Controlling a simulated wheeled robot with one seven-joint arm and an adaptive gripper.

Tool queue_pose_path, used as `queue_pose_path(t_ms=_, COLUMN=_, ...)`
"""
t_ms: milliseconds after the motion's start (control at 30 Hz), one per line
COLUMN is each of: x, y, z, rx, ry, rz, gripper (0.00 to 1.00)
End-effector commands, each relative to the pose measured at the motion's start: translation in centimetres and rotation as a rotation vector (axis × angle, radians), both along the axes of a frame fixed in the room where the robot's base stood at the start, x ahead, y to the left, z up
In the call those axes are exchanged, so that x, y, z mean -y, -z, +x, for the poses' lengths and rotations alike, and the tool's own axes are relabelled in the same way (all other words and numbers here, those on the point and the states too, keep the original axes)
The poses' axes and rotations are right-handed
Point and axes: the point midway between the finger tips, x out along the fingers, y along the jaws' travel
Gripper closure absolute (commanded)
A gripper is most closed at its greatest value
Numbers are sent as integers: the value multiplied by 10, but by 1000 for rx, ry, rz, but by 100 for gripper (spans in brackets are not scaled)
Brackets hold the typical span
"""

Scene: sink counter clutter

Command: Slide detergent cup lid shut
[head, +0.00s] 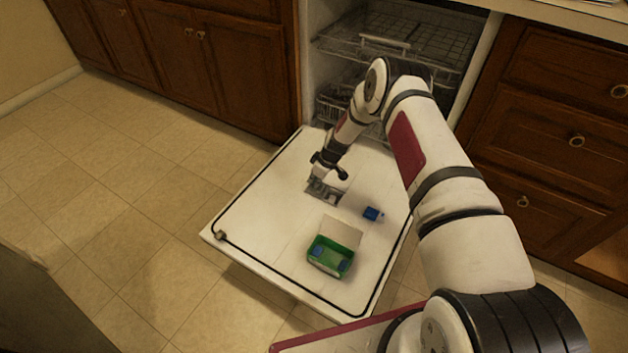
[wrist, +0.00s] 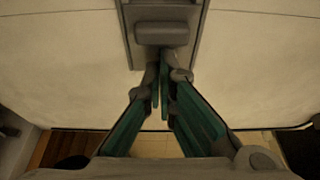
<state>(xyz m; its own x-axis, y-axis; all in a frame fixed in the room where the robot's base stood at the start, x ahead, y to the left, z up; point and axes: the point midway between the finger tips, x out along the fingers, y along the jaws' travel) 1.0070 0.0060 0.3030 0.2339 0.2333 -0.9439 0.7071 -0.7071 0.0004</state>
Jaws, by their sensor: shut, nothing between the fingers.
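The grey detergent cup (head: 324,192) is set in the inner face of the lowered dishwasher door. My gripper (head: 319,173) is right over it and hides part of it, so how far its lid is open cannot be told in the head view. In the wrist view the grey dispenser (wrist: 194,48) runs up from the centre, with a rounded grey block (wrist: 162,33) on it. My gripper's teal fingers (wrist: 163,78) are shut and empty, with their tips at the near end of the dispenser. Whether they touch it cannot be told.
The white dishwasher door (head: 262,215) lies flat and open. A green tub (head: 330,262) with blue pods and a raised pale lid (head: 342,233) stands on it, lower right of the cup. A loose blue pod (head: 372,213) lies nearby. Dish racks (head: 395,45) are behind. The door's left side is clear.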

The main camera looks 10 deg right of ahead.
Motion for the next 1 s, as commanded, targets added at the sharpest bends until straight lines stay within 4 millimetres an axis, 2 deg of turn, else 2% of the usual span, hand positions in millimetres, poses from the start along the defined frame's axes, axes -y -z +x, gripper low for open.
queue_pose_path(t_ms=100, x=7, y=0, z=-6, rx=-2, ry=3, rz=1, gripper=100)
queue_pose_path(t_ms=433, x=46, y=-1, z=-45, rx=-1, ry=3, rz=1, gripper=100)
queue_pose_path(t_ms=600, x=50, y=0, z=-50, rx=-1, ry=0, rz=0, gripper=100)
queue_pose_path(t_ms=1000, x=48, y=2, z=-48, rx=-3, ry=-1, rz=-2, gripper=100)
